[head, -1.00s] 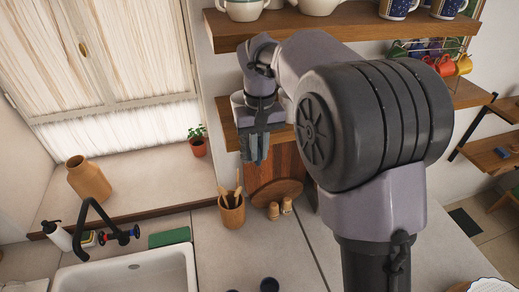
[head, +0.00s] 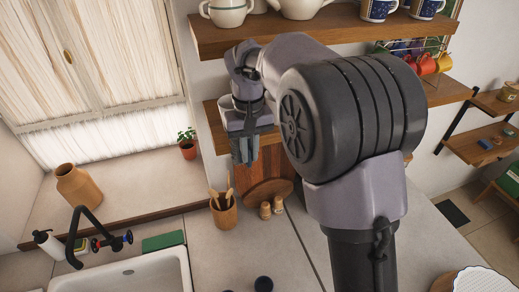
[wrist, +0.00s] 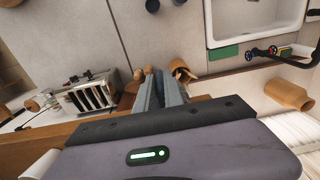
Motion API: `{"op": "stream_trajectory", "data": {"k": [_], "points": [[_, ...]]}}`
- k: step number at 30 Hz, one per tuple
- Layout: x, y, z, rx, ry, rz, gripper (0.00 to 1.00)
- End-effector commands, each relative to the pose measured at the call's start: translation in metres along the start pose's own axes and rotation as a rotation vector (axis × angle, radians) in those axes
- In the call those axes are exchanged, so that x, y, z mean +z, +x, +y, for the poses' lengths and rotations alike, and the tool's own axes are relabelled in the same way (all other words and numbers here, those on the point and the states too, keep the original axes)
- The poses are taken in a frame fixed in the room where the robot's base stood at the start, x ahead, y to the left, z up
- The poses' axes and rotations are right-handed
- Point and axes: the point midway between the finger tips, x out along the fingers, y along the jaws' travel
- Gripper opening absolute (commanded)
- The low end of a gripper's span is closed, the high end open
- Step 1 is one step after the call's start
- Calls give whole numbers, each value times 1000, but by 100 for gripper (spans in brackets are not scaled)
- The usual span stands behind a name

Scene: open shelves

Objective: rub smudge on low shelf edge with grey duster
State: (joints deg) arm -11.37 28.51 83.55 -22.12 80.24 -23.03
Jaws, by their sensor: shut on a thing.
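My gripper (head: 244,150) hangs in front of the left end of the low shelf (head: 440,97), with its fingers pointing down. In the wrist view, the gripper (wrist: 161,90) is closed, its blue-grey fingers close together. It is shut on the grey duster, which I cannot tell apart from the fingers. The low shelf's wooden edge also shows in the wrist view (wrist: 30,149), partly hidden by my gripper. My arm covers the middle of the shelf in the head view. I cannot make out the smudge, nor whether anything touches the edge.
An upper shelf (head: 340,33) with teapots and mugs runs above my arm. Coloured mugs (head: 427,64) are at the low shelf's right. Below are a utensil pot (head: 224,215), a round board (head: 262,192), small shakers (head: 266,210) and a toaster (wrist: 90,95). The sink (head: 130,275) is at lower left.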

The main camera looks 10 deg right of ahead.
Motion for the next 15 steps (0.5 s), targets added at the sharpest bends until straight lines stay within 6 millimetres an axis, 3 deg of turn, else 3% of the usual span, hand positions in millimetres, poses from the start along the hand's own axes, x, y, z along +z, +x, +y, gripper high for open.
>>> {"op": "stream_trajectory", "data": {"k": [8,15], "points": [[-1,-1,-4,0,-1,5,0],[28,3,-4,0,-1,5,0]]}}
